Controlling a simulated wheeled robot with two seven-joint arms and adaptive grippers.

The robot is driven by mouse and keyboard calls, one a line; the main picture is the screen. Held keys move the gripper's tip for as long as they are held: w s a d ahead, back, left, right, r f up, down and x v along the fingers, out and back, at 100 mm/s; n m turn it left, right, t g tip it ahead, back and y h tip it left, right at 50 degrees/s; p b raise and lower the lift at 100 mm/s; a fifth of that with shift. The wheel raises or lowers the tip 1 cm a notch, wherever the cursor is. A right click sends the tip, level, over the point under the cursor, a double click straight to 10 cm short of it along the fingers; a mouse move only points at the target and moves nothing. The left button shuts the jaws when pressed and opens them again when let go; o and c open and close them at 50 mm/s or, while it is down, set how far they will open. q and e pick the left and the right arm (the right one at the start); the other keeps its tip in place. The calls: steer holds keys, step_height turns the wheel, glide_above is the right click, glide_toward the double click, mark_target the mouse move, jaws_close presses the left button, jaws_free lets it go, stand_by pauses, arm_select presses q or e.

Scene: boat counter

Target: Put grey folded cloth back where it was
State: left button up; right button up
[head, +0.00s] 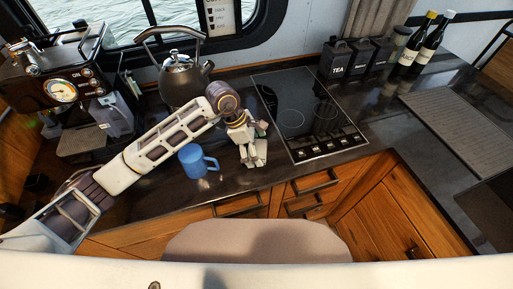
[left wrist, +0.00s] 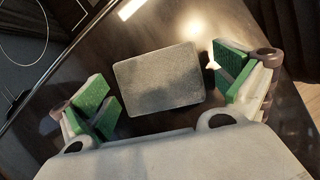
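The grey folded cloth (left wrist: 158,80) shows in the left wrist view as a flat grey rectangle on the dark counter. My left gripper (left wrist: 166,88) is open, with its green-padded fingers apart on either side of the cloth and clear space between each finger and the cloth. In the head view my left gripper (head: 254,154) points down over the counter, between the blue mug and the cooktop. It largely hides the cloth there. My right gripper is not in view.
A blue mug (head: 196,161) stands just left of the gripper, near the front edge. A black cooktop (head: 300,112) lies to the right. A kettle (head: 183,80) stands behind my forearm. Dark canisters (head: 337,60) and bottles (head: 433,43) stand at the back right.

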arm_select(q)
steer(key=shift+r, duration=0.1)
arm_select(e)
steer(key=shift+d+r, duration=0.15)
arm_select(q)
steer(key=shift+a+r, duration=0.25)
steer(key=shift+r, duration=0.4)
steer(key=b+v, duration=0.1)
steer(key=v, duration=0.9)
steer(key=shift+r+b, duration=0.3)
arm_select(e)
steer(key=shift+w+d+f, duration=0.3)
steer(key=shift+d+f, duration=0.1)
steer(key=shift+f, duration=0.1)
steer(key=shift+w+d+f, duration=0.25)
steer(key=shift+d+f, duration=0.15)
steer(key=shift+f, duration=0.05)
arm_select(q)
steer(key=shift+a, duration=0.1)
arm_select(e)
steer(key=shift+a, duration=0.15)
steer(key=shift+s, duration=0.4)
